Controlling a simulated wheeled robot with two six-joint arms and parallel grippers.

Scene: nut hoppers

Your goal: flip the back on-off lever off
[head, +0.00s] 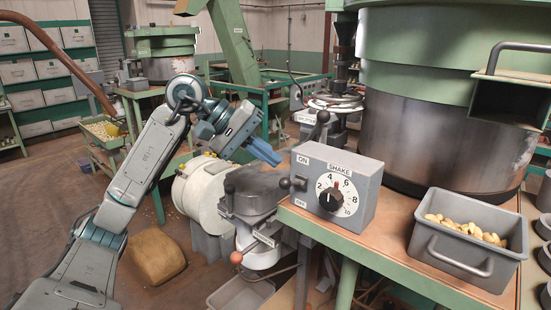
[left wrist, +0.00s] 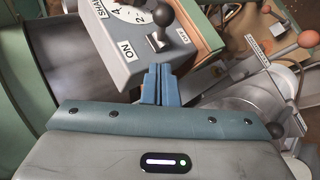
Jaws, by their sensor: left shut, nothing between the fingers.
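A grey control box (head: 352,195) with a SHAKE dial stands on the green-framed bench. An on-off lever (head: 285,183) with a black ball sticks out of its left side, between the ON and OFF labels. In the left wrist view the lever (left wrist: 163,15) stands just beyond my fingertips, on the face with both labels. I cannot tell for sure which way it tilts. My left gripper (head: 278,162) is shut and empty, close to the ON label and above the lever. In the left wrist view its fingertips (left wrist: 158,69) are at the box edge, apart from the lever's ball.
A grey bin of nuts (head: 468,238) stands right of the box. A large green and steel hopper (head: 440,110) rises behind. A machine with black and orange ball handles (head: 236,257) stands left of the bench. Another black ball (head: 323,117) shows behind the box.

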